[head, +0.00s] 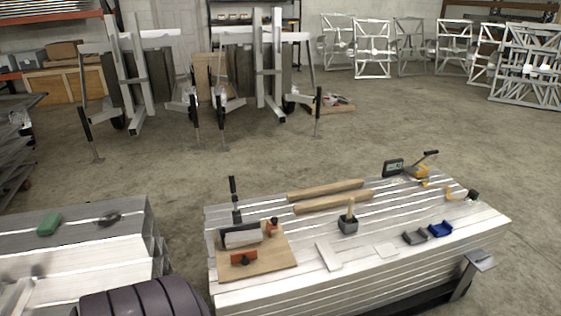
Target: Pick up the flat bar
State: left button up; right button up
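A flat, pale, narrow plate (328,256) lies on the near middle of the stacked aluminium profiles (460,228). It looks like a flat bar, though I cannot tell for certain. A smaller pale flat piece (386,250) lies to its right. Two long wooden pieces (332,203) lie side by side farther back on the stack. Neither of my grippers shows in the head view.
A wooden board (275,268) with orange clamps sits at the stack's left end. A grey block tool (348,222), grey and blue brackets (440,229) and a yellow tool (418,171) also lie there. Another stack (90,240) stands left. Open floor lies behind.

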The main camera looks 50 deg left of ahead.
aim_at(332, 263)
jog(key=u, duration=1.3)
